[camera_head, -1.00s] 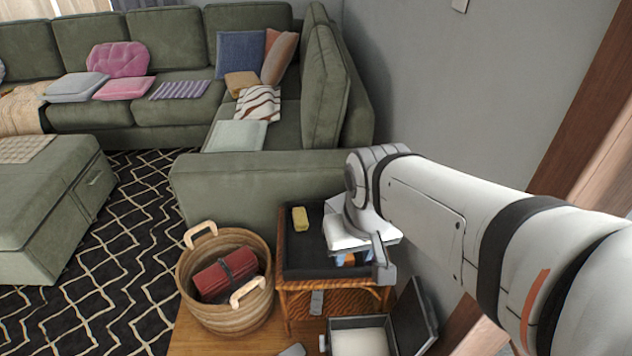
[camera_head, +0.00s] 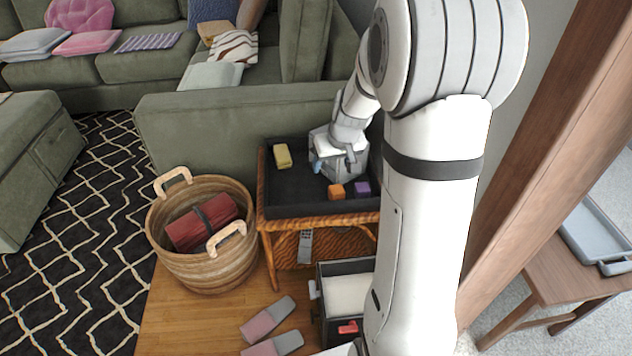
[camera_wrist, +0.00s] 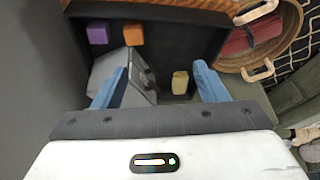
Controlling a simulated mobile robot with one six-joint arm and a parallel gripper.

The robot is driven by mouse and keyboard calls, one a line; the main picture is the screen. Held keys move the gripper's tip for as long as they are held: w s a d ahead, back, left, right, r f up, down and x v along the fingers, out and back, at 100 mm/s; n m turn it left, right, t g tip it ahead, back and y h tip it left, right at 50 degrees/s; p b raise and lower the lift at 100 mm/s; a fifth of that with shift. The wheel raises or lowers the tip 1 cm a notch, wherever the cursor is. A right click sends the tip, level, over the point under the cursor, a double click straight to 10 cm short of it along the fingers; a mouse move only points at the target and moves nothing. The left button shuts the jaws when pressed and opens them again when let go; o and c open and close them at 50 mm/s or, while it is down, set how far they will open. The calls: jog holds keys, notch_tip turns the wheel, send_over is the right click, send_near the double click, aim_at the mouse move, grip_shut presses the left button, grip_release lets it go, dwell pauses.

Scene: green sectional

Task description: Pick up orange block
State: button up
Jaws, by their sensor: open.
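The orange block (camera_head: 336,191) sits in the black tray (camera_head: 288,192) on a wicker stand, close beside a purple block (camera_head: 361,188). A yellow block (camera_head: 283,155) lies apart, toward the tray's left back. In the wrist view the orange block (camera_wrist: 133,34) and purple block (camera_wrist: 97,33) are at upper left, beyond the fingertips. My gripper (camera_wrist: 158,72) is open, its blue fingers spread wide above the tray. The yellow block (camera_wrist: 180,82) shows between them, as does part of a grey angular object (camera_wrist: 138,82). Nothing is visibly held.
A woven basket (camera_head: 165,245) with a red roll (camera_head: 203,226) stands left of the stand. An open dark box (camera_head: 345,268) and pinkish-grey items (camera_head: 268,318) are in front. The green sofa (camera_head: 210,118) is behind; a wooden post (camera_head: 560,130) rises at right.

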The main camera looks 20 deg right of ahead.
aim_at(337, 189)
jog(key=shift+t, duration=0.3)
jog(key=w+d+f+b, duration=0.1)
jog(key=w+f+b, duration=0.1)
jog(key=f, duration=0.3)
jog(key=w+d+f+b, duration=0.2)
jog(key=w+f, duration=0.1)
jog(key=f, duration=0.3)
jog(key=w+d+f+b, duration=0.2)
jog(key=f, duration=0.4)
jog(key=shift+w+d+f, duration=0.15)
jog(key=shift+d, duration=0.1)
jog(key=b+x, duration=0.1)
jog(key=x, duration=0.1)
jog(key=b+x, duration=0.1)
jog(key=x, duration=0.2)
jog(key=shift+w+d+f, duration=0.15)
jog(key=shift+w, duration=0.3)
jog(key=shift+c, duration=0.3)
jog(key=c, duration=1)
